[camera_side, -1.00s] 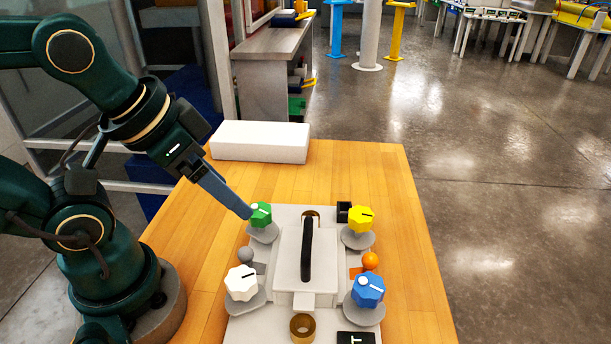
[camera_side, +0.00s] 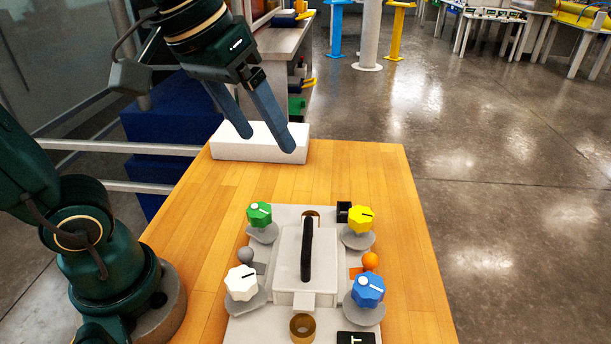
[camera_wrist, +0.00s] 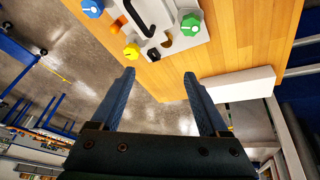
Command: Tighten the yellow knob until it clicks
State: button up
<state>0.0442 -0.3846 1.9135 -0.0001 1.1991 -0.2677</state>
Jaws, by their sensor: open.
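The yellow knob (camera_side: 360,219) stands on a grey round base at the far right corner of the pale fixture (camera_side: 268,310) in the side view. A dark line marks its top. It also shows in the wrist view (camera_wrist: 131,52), at the upper middle, left of the space between my fingers. My gripper (camera_side: 268,143) is open and empty, raised above the far part of the table near the white block. In the wrist view my gripper (camera_wrist: 160,74) has its two blue fingers wide apart, with nothing between them. It touches no knob.
A green knob (camera_side: 259,214), a white knob (camera_side: 241,283) and a blue knob (camera_side: 368,290) stand at the fixture's other corners. A black handle (camera_side: 307,250) rises at its centre. A small black block (camera_side: 343,212) sits beside the yellow knob. A white block (camera_side: 260,148) lies at the table's far edge.

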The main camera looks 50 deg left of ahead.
jog(key=w+d+g, duration=0.1)
jog(key=w, duration=0.3)
jog(key=n+g, duration=0.1)
jog(key=g, duration=0.2)
send_near(359, 215)
jog(key=shift+w+a, duration=0.35)
jog(key=f, duration=0.1)
jog(key=d+f, duration=0.1)
jog(key=f, duration=0.1)
jog(key=shift+w+f+g, duration=0.1)
jog(key=shift+f+g, duration=0.25)
jog(key=shift+g, duration=0.05)
jog(key=shift+f, duration=2.6)
grip_shut()
jog(key=shift+m, duration=1.5)
grip_release()
